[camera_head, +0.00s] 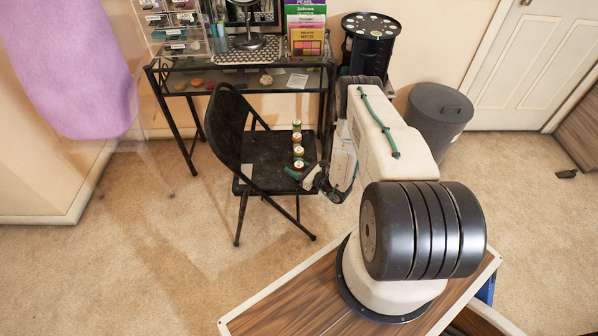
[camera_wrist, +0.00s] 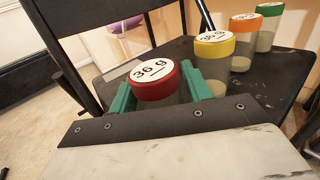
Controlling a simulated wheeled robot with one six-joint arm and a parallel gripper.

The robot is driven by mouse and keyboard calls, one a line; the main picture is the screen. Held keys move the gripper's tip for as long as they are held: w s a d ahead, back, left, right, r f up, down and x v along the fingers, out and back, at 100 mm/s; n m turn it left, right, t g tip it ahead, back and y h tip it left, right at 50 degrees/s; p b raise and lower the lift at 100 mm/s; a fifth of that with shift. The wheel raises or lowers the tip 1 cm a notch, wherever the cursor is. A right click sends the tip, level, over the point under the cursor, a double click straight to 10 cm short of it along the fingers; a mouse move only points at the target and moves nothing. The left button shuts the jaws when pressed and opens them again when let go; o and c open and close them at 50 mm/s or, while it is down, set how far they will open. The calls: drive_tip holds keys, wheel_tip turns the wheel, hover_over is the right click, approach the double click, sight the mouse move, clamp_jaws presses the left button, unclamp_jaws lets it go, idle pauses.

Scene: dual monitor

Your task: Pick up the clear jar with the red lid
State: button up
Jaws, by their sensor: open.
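The clear jar with the red lid (camera_wrist: 157,82) stands on the black chair seat, with a white label marked "36" on its lid. In the wrist view my gripper (camera_wrist: 159,90) is open, with one green finger on each side of this jar. Whether the fingers touch it cannot be told, and the jar's lower part is hidden by my gripper. In the head view the red-lidded jar (camera_head: 299,164) is nearest in the row, with my gripper (camera_head: 299,174) at it.
Jars with yellow (camera_wrist: 214,46), orange (camera_wrist: 246,23) and green (camera_wrist: 270,9) lids stand in a row beyond the red one. The black chair's backrest (camera_head: 226,125) rises to the left. A glass-topped desk (camera_head: 240,78) stands behind; open carpet lies left.

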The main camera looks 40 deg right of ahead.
drive_tip(key=c, duration=0.7)
drive_tip(key=shift+c, duration=0.2)
